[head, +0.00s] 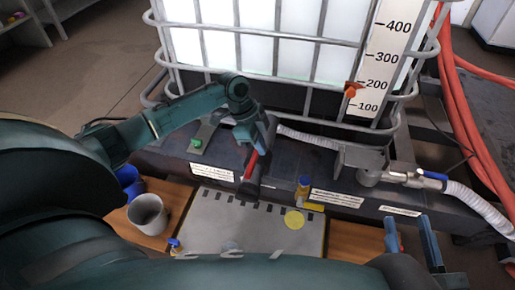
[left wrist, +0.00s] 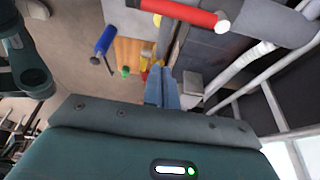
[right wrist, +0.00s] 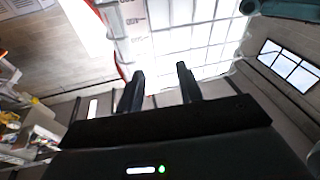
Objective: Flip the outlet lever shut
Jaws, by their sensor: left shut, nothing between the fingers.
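A red lever (head: 251,165) hangs at a slant on the dark ledge in front of the white tank. It also shows at the top of the left wrist view (left wrist: 185,14). My left gripper (head: 268,130) is right beside it, shut with its fingers together and empty (left wrist: 162,88); I cannot tell whether it touches the lever. A blue lever (head: 435,175) sits on a metal hose valve (head: 408,178) at the right. No readable label shows which lever is the outlet's. My right gripper (head: 407,220) is open and empty, low at the right; its spread fingers also show in the right wrist view (right wrist: 160,78).
The caged white tank (head: 260,50) with a level scale (head: 385,60) stands behind. A grey panel (head: 250,222), a grey cup (head: 149,212) and a yellow-blue valve (head: 304,190) are in front. A corrugated hose (head: 478,207) and red hoses (head: 455,85) run at right.

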